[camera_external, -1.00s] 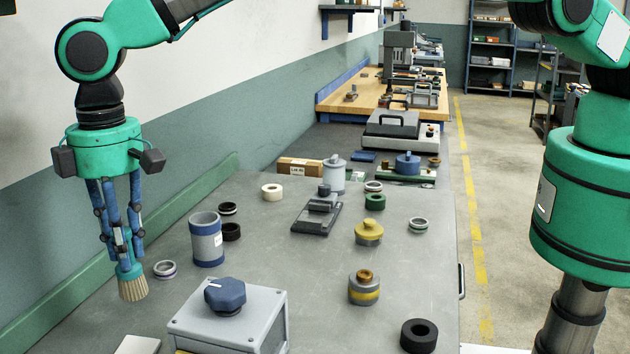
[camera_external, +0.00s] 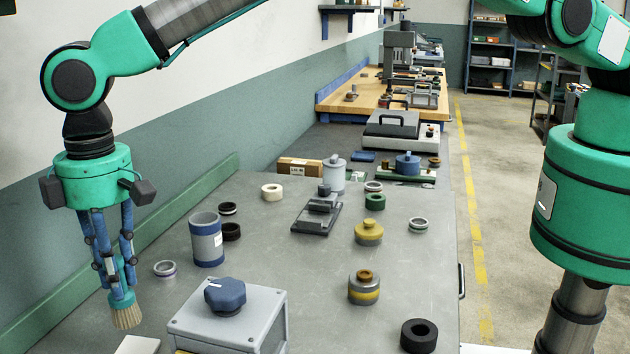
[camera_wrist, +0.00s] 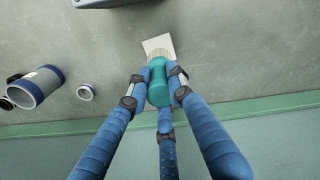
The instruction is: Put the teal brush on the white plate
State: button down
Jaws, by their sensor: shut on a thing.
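The teal brush (camera_external: 122,297) has a teal handle and pale bristles pointing down. My gripper (camera_external: 116,275) is shut on its handle and holds it upright above the left side of the bench. The brush handle also shows between my three blue fingers in the wrist view (camera_wrist: 158,84). The white plate (camera_external: 138,346) is partly cut off by the bottom edge of the external view, just below and right of the bristles. In the wrist view the plate (camera_wrist: 158,42) is a pale square beyond the brush, partly hidden by it. The bristles appear apart from the plate.
A grey box with a blue knob (camera_external: 225,294) stands right of the plate. A blue-grey cylinder (camera_external: 206,240) and a pale ring (camera_external: 165,269) are behind. A green rail (camera_external: 150,243) runs along the bench's left edge. Several rings and parts stand farther right.

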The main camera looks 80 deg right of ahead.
aim_at(124, 306)
jog(key=shift+f, duration=0.85)
jog(key=shift+f+p, duration=0.3)
jog(key=shift+f, duration=1.7)
jog(key=shift+f, duration=0.15)
jog(key=c, duration=1.6)
grip_release()
jog(key=shift+o, duration=0.2)
jog(key=shift+r+b, duration=0.45)
jog(key=shift+r, duration=3.45)
